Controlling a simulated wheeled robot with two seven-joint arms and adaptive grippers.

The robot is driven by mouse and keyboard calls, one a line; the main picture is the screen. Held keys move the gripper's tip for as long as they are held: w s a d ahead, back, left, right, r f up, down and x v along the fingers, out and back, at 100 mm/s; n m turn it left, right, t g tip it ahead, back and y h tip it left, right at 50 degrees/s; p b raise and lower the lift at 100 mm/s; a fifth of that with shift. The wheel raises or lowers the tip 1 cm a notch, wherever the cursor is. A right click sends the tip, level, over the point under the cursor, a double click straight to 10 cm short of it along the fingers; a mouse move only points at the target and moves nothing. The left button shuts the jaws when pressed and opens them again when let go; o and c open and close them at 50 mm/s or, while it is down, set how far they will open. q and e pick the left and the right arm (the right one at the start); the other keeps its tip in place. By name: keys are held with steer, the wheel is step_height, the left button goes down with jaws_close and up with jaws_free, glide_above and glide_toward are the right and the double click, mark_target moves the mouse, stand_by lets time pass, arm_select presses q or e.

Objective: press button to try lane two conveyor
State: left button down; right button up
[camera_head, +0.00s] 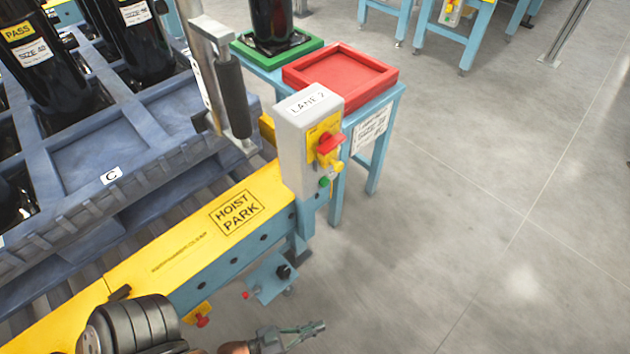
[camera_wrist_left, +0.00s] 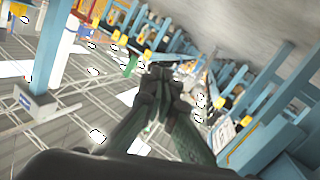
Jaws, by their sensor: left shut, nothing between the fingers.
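A grey control box (camera_head: 309,143) labelled LANE 2 stands at the end of the yellow conveyor rail. Its side has a yellow plate with a red rotary switch (camera_head: 329,144), and a green button (camera_head: 324,182) sits low on it. My left gripper (camera_head: 318,327) is at the bottom of the head view, below the box and apart from it. It is shut and empty. In the left wrist view its closed fingers (camera_wrist_left: 161,78) point at distant floor and blue legs, with no button clearly visible. My right gripper is not in view.
The yellow HOIST PARK rail (camera_head: 190,225) borders a blue-grey pallet (camera_head: 125,130) with black cylinders. A small blue box (camera_head: 270,278) with a black knob hangs below the rail. A red tray (camera_head: 340,76) and green tray (camera_head: 275,53) sit on a blue stand. Floor at right is clear.

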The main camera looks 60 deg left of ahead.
mark_target(325, 183)
arm_select(q)
steer(key=w+a+r+n+g+y+p, duration=0.2)
steer(key=w+r+n+y, duration=0.4)
steer(key=r, duration=0.6)
steer(key=w+a+r+n+g+y+p, duration=0.2)
steer(key=w+a+r+n+y+p, duration=0.2)
steer(key=r+n+y, duration=0.5)
steer(key=w+a+r+n+g+y+p, duration=0.2)
steer(key=w+r+n+y+p, duration=0.3)
steer(key=r, duration=0.9)
steer(key=w+a+n+y, duration=0.1)
steer(key=w+n+y, duration=0.2)
steer(key=n, duration=0.2)
steer(key=shift+w+a+r+n+g, duration=0.15)
steer(key=shift+a+r+n+g, duration=0.1)
steer(key=shift+r+n+g, duration=0.15)
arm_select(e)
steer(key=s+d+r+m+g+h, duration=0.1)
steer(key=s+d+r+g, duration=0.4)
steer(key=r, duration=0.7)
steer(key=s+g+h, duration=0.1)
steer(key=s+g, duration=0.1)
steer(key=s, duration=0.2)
arm_select(q)
steer(key=shift+f, duration=0.1)
steer(key=shift+a, duration=0.1)
